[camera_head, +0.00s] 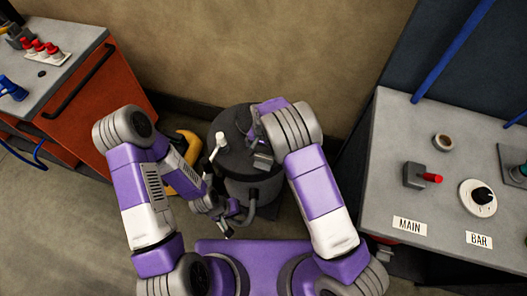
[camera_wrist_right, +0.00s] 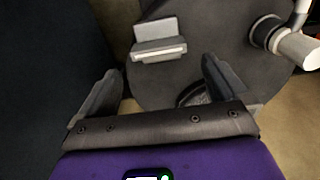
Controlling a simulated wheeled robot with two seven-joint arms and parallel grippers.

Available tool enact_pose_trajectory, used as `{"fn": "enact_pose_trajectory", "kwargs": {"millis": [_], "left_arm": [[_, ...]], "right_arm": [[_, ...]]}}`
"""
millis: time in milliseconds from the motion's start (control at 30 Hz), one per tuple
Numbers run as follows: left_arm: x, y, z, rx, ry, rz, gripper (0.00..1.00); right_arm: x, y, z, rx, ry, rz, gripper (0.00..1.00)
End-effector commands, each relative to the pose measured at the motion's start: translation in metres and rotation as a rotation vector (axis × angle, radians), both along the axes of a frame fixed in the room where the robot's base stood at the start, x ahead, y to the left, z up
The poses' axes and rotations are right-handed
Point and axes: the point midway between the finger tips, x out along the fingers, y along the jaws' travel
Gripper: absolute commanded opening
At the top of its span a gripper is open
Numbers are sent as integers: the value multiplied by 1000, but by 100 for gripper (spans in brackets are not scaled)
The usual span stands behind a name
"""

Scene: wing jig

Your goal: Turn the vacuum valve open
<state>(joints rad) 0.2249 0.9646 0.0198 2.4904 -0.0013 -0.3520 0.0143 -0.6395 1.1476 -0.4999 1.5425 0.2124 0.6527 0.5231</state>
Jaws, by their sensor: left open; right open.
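A dark round tank (camera_head: 232,165) stands on the floor between my arms. A fitting with a white handle (camera_head: 220,143) rises from the left of its lid; the right wrist view shows it (camera_wrist_right: 298,48) at the upper right. A small block-shaped handle on a grey block (camera_head: 263,160) is on the lid. On the right bench, a grey valve with a red handle (camera_head: 422,177) sits above a MAIN label. I cannot tell which is the vacuum valve. My right gripper (camera_wrist_right: 165,88) is open and empty over the lid. My left gripper (camera_head: 227,220) is open, low beside the tank's front.
The right bench (camera_head: 395,130) carries a white dial with a black knob (camera_head: 480,197), a BAR label and a small ring (camera_head: 442,142). An orange cabinet (camera_head: 90,95) stands at left. A yellow object (camera_head: 183,180) is beside the tank. A hose (camera_head: 262,212) runs at its front.

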Motion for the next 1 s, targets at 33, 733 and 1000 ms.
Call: {"fn": "enact_pose_trajectory", "kwargs": {"millis": [33,733,1000], "left_arm": [[0,0,-2,0,1,0,43],[0,0,-12,0,0,0,43],[0,0,-12,0,0,0,43]], "right_arm": [[-1,0,-8,-3,3,0,100],[-1,-1,-70,1,2,1,100],[-1,-1,-70,1,2,1,69]]}}
